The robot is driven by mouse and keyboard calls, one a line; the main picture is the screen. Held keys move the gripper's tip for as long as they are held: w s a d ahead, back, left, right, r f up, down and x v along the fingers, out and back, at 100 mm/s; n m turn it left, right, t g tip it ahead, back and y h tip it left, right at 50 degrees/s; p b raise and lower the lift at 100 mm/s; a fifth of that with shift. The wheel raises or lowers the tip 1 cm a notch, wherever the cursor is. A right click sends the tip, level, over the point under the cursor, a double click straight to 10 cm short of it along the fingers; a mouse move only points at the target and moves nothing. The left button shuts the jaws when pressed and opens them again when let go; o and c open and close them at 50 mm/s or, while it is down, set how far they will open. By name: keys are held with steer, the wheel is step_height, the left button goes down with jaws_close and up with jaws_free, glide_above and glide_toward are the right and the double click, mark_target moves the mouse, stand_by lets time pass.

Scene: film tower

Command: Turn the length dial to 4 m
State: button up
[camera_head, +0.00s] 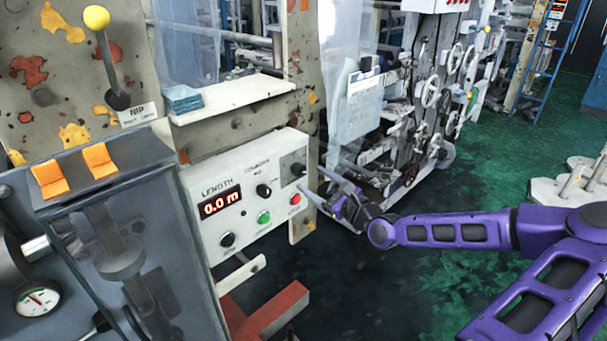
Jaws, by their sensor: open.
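The control panel (246,235) is a pale box with a red LENGTH display (221,201) reading 0.0 m. A black knob (227,240) sits below the display, and a second black knob (263,190) sits to its right. Their small labels are too small to read, so I cannot tell for sure which is the length dial. My gripper (318,182) is open and empty at the panel's right end, near the red button (295,198). It appears apart from both knobs. Whether a fingertip touches the panel is unclear.
A dark square plate (293,167) is at the panel's upper right. A shelf (232,97) with a blue stack (183,100) juts out above. A grey cabinet (100,230) with orange switches stands left.

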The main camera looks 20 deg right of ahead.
mark_target(302, 172)
steer(key=shift+x, duration=2.45)
jaws_close()
